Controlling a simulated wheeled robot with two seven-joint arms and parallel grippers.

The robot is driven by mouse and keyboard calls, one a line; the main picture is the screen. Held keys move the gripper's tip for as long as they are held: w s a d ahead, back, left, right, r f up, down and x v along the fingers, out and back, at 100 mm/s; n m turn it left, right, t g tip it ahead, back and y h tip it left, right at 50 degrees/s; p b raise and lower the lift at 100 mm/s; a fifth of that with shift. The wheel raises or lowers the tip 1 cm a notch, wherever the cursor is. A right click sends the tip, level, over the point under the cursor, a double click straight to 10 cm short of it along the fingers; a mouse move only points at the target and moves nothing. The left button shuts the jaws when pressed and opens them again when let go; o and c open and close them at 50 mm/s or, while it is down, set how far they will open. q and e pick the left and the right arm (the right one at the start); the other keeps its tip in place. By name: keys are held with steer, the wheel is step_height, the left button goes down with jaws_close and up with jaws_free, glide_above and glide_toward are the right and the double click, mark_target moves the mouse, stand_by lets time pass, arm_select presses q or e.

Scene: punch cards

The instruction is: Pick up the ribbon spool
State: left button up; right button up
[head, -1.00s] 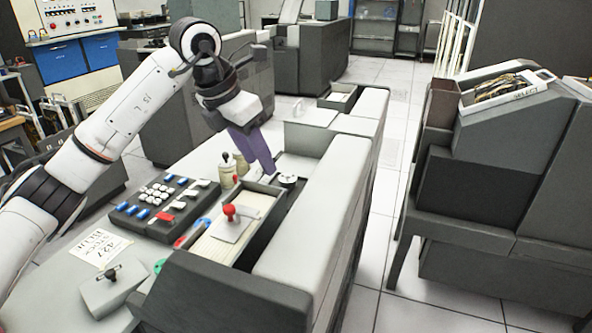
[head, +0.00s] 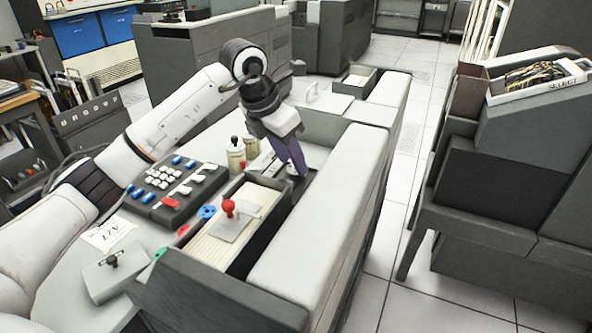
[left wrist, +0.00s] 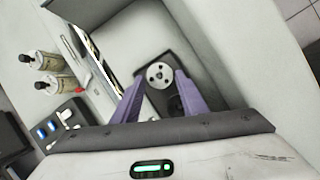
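The ribbon spool (left wrist: 159,75), a round silver disc with small holes, sits in a dark recess in the left wrist view. In the head view it is mostly hidden by the fingers of my left gripper (head: 299,172). The purple fingers point down over the recess. In the left wrist view they stand apart, one on each side of the spool's near edge, with the spool at or just beyond their tips. I cannot tell whether they touch it. My right gripper is not in view.
A card tray (head: 178,266) with a red-knobbed weight (head: 228,208) lies close in front. Two small bottles (head: 236,156) stand left of the gripper, beside a keypad (head: 170,190). The long pale machine cover (head: 318,235) rises on the right.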

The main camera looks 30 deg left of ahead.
mark_target(294, 170)
arm_select(q)
steer(key=shift+x, duration=1.15)
steer(key=c, duration=0.7)
steer(key=shift+o, duration=0.2)
steer(key=shift+r, duration=0.15)
step_height(294, 170, up, 13)
steer(key=p, duration=0.3)
